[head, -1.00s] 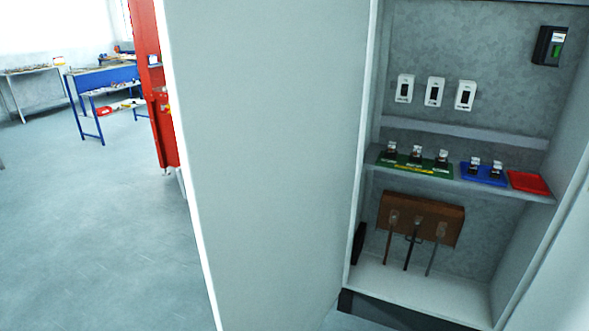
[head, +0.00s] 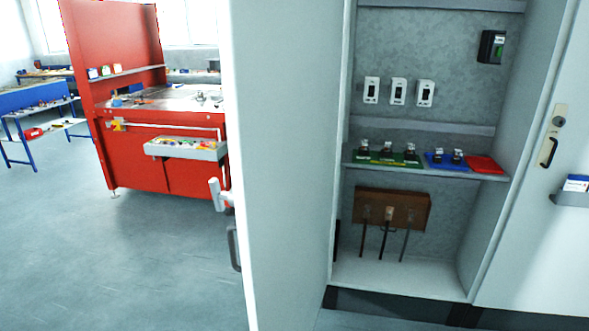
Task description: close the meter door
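A tall pale grey cabinet door (head: 285,180) stands open at the left side of an open cabinet, its broad face turned towards me. A dark bar handle (head: 234,246) and a pale lever-like piece (head: 217,194) stick out at its left edge. The open cabinet (head: 400,270) shows several white devices, a shelf with green, blue and red trays, and a brown board with hanging dark rods. Neither of my grippers is in view.
A second cabinet door or panel (head: 525,240) is at the right, with a lock plate and handle (head: 547,152) and a small holder (head: 570,199). A red workbench (head: 135,160) with a tray stands at the left. Floor (head: 150,270) before it is clear.

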